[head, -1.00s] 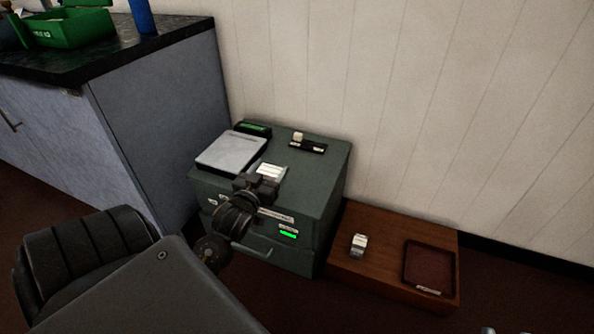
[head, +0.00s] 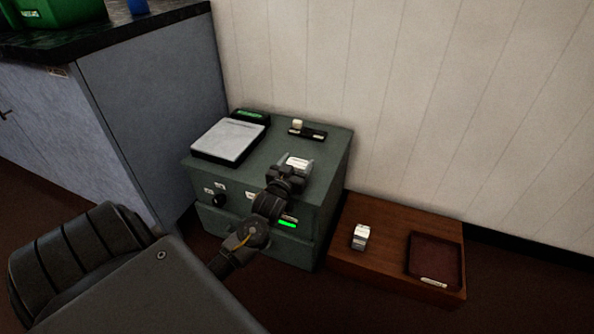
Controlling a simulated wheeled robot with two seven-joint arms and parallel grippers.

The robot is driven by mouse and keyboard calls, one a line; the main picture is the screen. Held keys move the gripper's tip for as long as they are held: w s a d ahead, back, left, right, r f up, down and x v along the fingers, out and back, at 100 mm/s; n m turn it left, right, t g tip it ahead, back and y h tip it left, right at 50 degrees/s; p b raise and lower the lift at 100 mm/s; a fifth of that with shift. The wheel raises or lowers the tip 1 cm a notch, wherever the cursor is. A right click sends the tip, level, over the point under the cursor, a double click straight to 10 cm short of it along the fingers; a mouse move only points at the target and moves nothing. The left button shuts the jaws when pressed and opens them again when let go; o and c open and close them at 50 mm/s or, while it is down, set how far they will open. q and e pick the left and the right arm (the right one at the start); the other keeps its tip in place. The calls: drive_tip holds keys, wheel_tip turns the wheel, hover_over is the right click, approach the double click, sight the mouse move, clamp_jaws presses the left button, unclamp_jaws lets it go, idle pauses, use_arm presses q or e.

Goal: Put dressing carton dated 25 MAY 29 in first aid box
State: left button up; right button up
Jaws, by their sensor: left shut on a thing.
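My left gripper (head: 294,169) is over the top of the green cabinet, shut on a small white carton (head: 298,162). The carton's printing is too small to read. Whether it touches the cabinet top I cannot tell. Another small white carton (head: 360,237) stands on the low wooden platform; its date cannot be read either. A green box (head: 55,17), perhaps the first aid box, sits on the dark counter at the upper left, cut off by the frame. My right gripper is out of view.
The green cabinet (head: 322,183) carries a grey-topped scale (head: 230,138), and a black strip with a white knob (head: 297,125). A blue object (head: 138,6) stands on the counter (head: 150,22).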

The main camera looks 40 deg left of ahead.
use_arm(q)
drive_tip(key=shift+f+b, duration=0.3)
drive_tip(key=shift+f, duration=0.55)
drive_tip(key=shift+f, duration=0.1)
drive_tip(key=o, duration=1)
